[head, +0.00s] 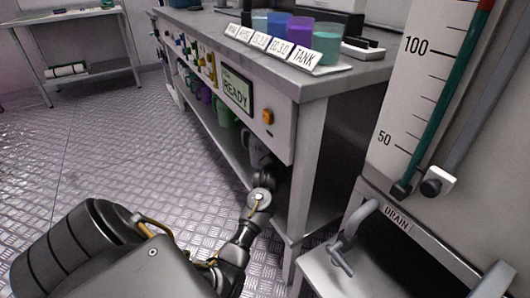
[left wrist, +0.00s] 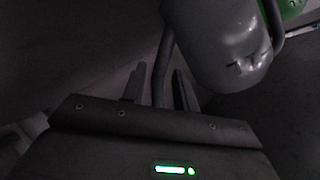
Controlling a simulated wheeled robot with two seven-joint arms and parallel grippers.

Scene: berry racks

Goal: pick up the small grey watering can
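The small grey watering can (head: 258,150) stands on the low shelf under the bench, partly hidden by the bench front panel and my left arm. In the left wrist view its grey body (left wrist: 225,45) is at the upper right, with its handle (left wrist: 163,60) running down on the left. My left gripper (left wrist: 158,88) has its two fingers apart, one on each side of the handle's lower part; contact cannot be seen. In the head view my left arm reaches under the bench, and its fingers are hard to make out. My right gripper is not in view.
A green can (head: 226,112) and a purple can (head: 204,93) stand farther along the shelf. The bench leg (head: 298,170) is close to the right of my left arm. A drain unit (head: 397,218) stands at the right. The floor at left is clear.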

